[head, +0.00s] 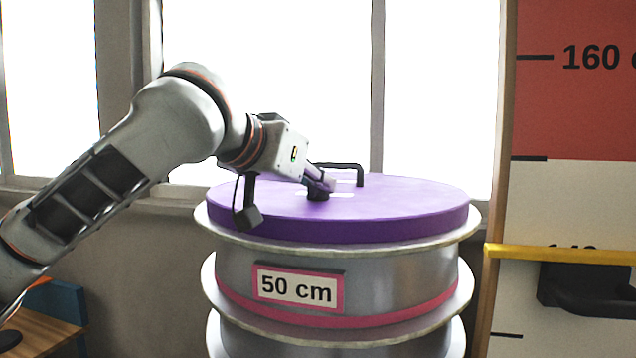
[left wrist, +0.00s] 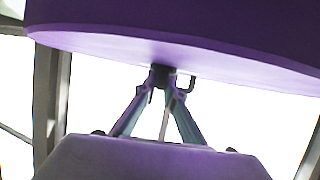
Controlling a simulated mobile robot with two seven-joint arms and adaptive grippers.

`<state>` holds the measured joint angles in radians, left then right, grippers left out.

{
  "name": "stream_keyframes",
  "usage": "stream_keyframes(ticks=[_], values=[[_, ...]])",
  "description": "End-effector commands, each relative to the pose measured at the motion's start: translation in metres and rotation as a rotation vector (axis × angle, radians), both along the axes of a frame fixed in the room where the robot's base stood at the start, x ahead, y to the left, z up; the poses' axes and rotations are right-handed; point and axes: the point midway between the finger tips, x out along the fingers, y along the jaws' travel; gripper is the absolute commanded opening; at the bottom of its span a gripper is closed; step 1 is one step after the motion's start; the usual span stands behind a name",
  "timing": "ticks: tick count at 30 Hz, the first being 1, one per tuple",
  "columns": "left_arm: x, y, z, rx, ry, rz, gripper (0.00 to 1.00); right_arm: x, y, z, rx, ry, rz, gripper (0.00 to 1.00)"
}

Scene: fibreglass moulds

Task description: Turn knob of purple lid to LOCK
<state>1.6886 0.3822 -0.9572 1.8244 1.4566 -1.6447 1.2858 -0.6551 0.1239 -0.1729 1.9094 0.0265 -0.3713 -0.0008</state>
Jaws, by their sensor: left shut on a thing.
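The purple lid (head: 410,212) lies flat on top of a stack of grey drums. Its black knob (head: 318,192) stands up from the lid near the middle. My left gripper (head: 322,187) reaches in from the left, low over the lid, and is shut on the knob. In the left wrist view the purple lid (left wrist: 110,28) fills the top, and the fingers of my left gripper (left wrist: 165,78) meet at the dark knob (left wrist: 160,73). Any LOCK marking is hidden or too small to read. My right gripper is in neither view.
A black handle (head: 345,166) rises from the lid just behind the gripper. The upper grey drum (head: 400,272) bears a pink-framed "50 cm" label (head: 297,287). A height board (head: 570,200) with a yellow bar (head: 560,254) stands at the right. Bright windows are behind.

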Motion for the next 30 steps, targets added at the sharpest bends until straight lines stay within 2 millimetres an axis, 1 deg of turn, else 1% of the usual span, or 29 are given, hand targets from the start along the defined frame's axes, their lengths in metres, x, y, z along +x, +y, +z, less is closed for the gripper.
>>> stream_keyframes(ticks=[7,16,24,30], values=[[-0.001,-0.002,0.001,0.004,-0.009,0.235,0.0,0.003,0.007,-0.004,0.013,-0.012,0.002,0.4],[-0.001,-0.002,-0.001,0.001,-0.008,0.522,0.0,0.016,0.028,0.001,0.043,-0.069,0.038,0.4],[0.0,-0.001,-0.001,-0.001,-0.006,0.767,0.0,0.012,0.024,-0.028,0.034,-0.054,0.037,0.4],[0.0,-0.001,0.0,-0.003,-0.003,0.908,0.0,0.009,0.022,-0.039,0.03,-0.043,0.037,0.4]])
